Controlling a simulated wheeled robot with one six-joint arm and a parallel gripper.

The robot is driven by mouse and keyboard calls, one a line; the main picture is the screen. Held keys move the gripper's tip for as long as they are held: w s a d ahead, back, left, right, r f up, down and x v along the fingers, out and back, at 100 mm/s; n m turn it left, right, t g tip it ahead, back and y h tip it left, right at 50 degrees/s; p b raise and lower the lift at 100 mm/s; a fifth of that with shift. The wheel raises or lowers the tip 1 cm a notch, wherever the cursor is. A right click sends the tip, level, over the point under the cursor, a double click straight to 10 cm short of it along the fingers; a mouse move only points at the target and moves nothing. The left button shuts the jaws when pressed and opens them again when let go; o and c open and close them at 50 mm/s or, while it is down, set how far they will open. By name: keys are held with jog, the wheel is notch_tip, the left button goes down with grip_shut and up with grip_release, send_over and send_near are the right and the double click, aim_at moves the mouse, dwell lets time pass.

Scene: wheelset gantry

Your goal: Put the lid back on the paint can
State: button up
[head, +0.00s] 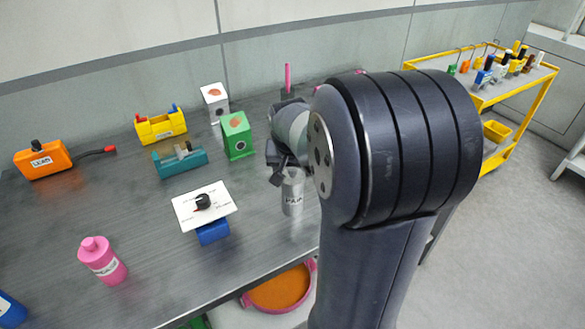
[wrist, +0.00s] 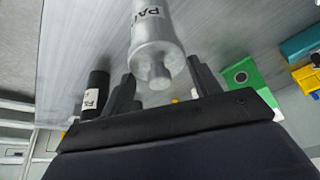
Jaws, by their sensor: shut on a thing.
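The paint can (head: 292,197) is a grey metal cylinder with a white label, upright on the bench just left of my arm. In the wrist view the can (wrist: 151,17) is at the top centre. The lid (wrist: 158,55), a grey disc with a round knob, is at the can's end, between my fingers. My gripper (wrist: 163,84) is shut on the lid, with one dark finger on each side. In the head view my gripper (head: 283,172) is right above the can and hides its top. I cannot tell whether the lid is fully seated.
A white panel with a black knob (head: 203,201) stands left of the can. A green box (head: 237,136), a teal holder (head: 180,160) and a pink bottle (head: 102,260) are also on the bench. A yellow cart (head: 490,95) stands at the right.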

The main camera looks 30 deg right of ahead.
jog(key=o, duration=1)
jog(key=shift+o, duration=0.6)
jog(key=shift+o, duration=1.3)
jog(key=shift+r+p, duration=2.7)
jog(key=shift+r, duration=0.85)
